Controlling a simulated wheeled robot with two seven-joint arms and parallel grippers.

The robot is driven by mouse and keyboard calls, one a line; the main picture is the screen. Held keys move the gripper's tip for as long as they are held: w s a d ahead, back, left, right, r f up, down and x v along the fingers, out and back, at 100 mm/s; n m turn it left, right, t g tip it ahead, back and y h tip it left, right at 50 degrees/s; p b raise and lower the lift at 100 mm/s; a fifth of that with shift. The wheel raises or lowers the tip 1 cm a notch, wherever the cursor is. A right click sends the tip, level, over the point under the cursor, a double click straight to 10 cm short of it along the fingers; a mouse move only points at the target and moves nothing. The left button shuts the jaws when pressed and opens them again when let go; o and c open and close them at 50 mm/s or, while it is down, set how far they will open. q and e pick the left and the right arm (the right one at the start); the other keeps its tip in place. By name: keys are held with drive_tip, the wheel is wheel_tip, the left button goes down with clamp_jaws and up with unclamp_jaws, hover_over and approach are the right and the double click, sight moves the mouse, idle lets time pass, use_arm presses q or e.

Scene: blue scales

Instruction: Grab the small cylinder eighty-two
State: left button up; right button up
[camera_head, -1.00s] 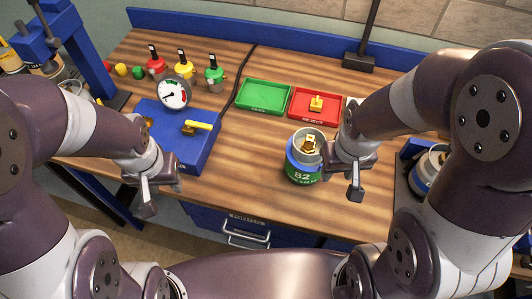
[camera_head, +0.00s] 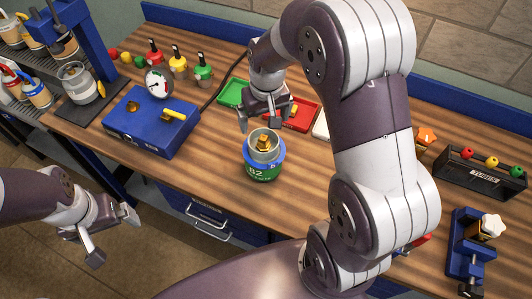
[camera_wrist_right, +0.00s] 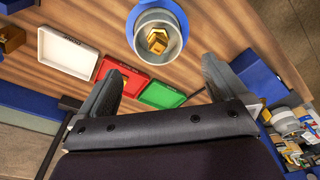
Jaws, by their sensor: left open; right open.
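The small cylinder marked 82 (camera_head: 262,168) stands upright on the wooden bench. It has a green lower body, a blue band, a grey collar and a brass valve on top. In the right wrist view the cylinder (camera_wrist_right: 158,38) is at the top centre, seen from above. My right gripper (camera_head: 257,116) is open and empty, just beyond the cylinder and above the bench. In the wrist view its fingers (camera_wrist_right: 160,86) are spread wide, with the cylinder ahead of them and not between them. My left gripper (camera_head: 115,237) is open and empty, off the bench's front edge.
The green tray (camera_head: 232,92) and red tray (camera_head: 310,112) lie behind my right gripper, and a white tray (camera_wrist_right: 68,52) is beside the red one. A blue gauge box (camera_head: 150,125) stands left of the cylinder. A tube rack (camera_head: 480,175) is at the right.

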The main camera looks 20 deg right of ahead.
sight(264, 138)
drive_tip(key=f, duration=0.2)
drive_tip(key=f+p, duration=0.1)
drive_tip(key=f, duration=0.1)
drive_tip(key=d+f+p, duration=0.1)
drive_tip(key=f, duration=0.2)
drive_tip(key=shift+w, duration=0.15)
drive_tip(key=f, duration=0.1)
drive_tip(key=w+f+p, duration=0.1)
drive_tip(key=w+f, duration=0.1)
drive_tip(key=f, duration=0.1)
drive_tip(key=shift+a+p, duration=0.3)
drive_tip(key=shift+f, duration=0.25)
drive_tip(key=shift+s+d, duration=0.15)
drive_tip(key=shift+s+r, duration=0.1)
drive_tip(key=shift+s, duration=0.05)
drive_tip(key=shift+c, duration=0.9)
drive_tip(key=c, duration=1.5)
drive_tip(key=shift+c, duration=0.7)
drive_tip(key=shift+r, duration=0.15)
